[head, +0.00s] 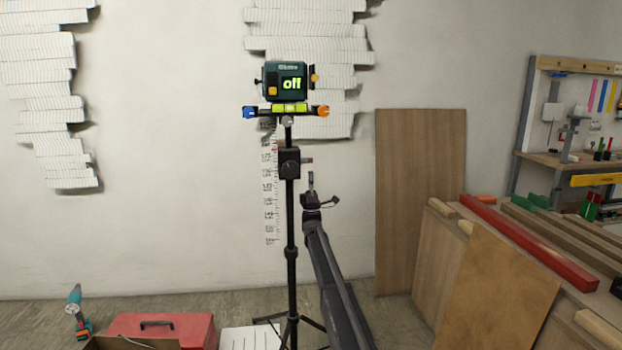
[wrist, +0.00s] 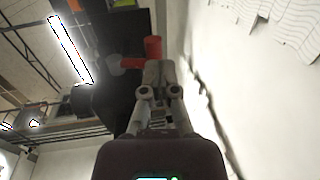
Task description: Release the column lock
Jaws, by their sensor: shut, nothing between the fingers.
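A printed scale (head: 268,190) runs down the wall behind the column. White layered reliefs (head: 310,45) hang on the wall. A wooden panel (head: 420,190) leans at the right, near stacked boards and a red beam (head: 530,240). A red toolbox (head: 165,328) stands on the floor at lower left.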

